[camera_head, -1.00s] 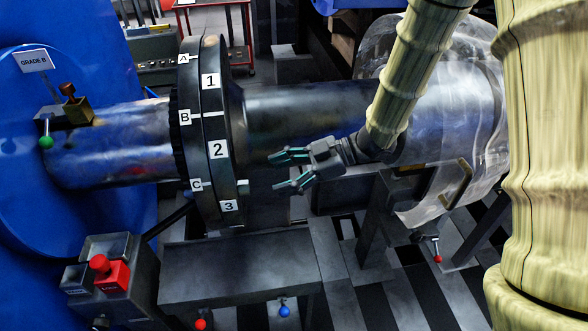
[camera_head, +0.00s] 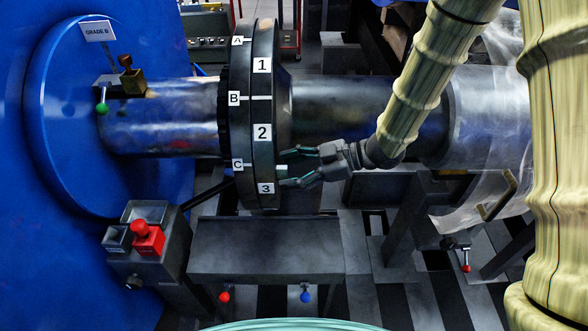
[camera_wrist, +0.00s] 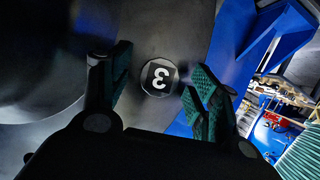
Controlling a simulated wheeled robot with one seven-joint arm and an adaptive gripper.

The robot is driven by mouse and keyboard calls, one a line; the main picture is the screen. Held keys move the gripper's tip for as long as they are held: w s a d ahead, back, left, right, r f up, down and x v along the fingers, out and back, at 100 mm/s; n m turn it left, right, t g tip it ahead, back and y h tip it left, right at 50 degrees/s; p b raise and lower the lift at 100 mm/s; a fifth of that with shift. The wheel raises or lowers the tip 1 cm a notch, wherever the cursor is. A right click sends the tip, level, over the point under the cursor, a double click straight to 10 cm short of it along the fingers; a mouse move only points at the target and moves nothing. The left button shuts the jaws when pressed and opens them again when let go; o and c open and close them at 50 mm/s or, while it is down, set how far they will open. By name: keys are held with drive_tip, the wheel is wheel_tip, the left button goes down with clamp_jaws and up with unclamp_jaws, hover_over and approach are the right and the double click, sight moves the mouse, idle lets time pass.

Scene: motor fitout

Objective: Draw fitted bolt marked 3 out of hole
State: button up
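In the head view a small pale part of the bolt (camera_head: 282,171) sticks out of the right face of the flange (camera_head: 264,100), by the label 3 (camera_head: 265,188). My gripper (camera_head: 287,168) is open, its fingertips close to that face, above and below the bolt. In the wrist view the gripper (camera_wrist: 157,68) has one finger on each side of the head, with gaps. The bolt's shank is hidden.
A shaft (camera_head: 350,115) runs right from the flange, just behind my gripper. A grey bench (camera_head: 265,250) with red and blue knobs stands below. A control box with a red button (camera_head: 148,237) is at lower left. A clear plastic wrap (camera_head: 485,110) covers the shaft's right part.

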drive_tip(key=shift+r, duration=0.1)
clamp_jaws()
drive_tip(key=shift+d, duration=0.2)
drive_tip(key=shift+d, duration=0.4)
drive_tip(key=shift+d+p, duration=0.7)
drive_tip(key=shift+d, duration=0.95)
drive_tip(key=shift+d, duration=0.35)
drive_tip(key=shift+d+p, duration=0.3)
drive_tip(key=shift+d, duration=0.4)
drive_tip(key=shift+d, duration=0.35)
drive_tip(key=shift+d+p, duration=0.3)
drive_tip(key=shift+d, duration=0.35)
